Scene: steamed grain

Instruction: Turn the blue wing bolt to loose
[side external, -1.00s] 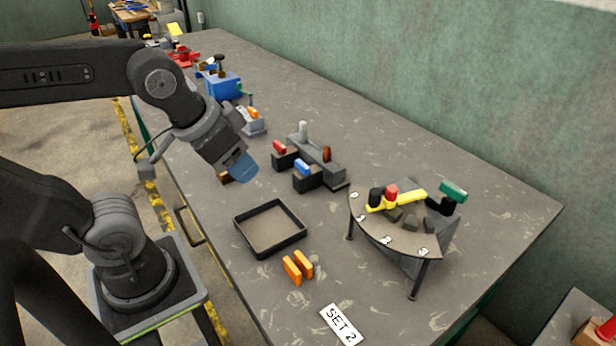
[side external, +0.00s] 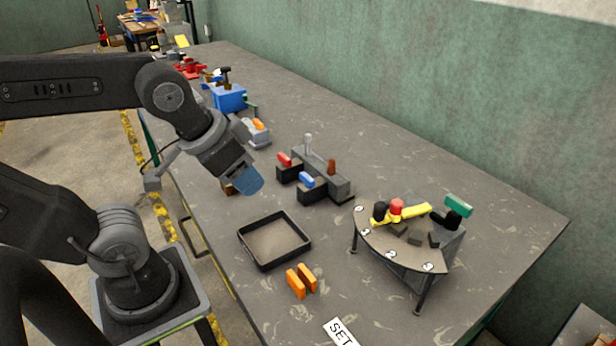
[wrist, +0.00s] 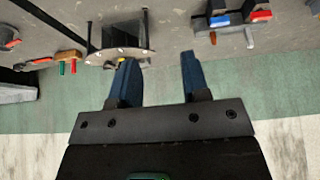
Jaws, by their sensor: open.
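The blue wing bolt (side external: 306,180) sits on the front of a dark block fixture (side external: 336,188) on the table. A red wing bolt (side external: 284,159) is beside it on the same fixture. In the wrist view the blue wing bolt (wrist: 219,21) shows near the top, right of my fingers, with the red one (wrist: 261,15) to its right. My gripper (side external: 248,184) is left of the fixture in the side view, above the table and apart from it. In the wrist view its two blue fingers (wrist: 158,60) are spread with nothing between them.
A grey post (side external: 308,141) and a brown-red piece (side external: 331,167) stand on the fixture. An empty black tray (side external: 275,240) and orange blocks (side external: 301,281) lie nearer. A curved stand with a yellow lever (side external: 412,210) is at right. A blue box (side external: 228,97) stands farther back.

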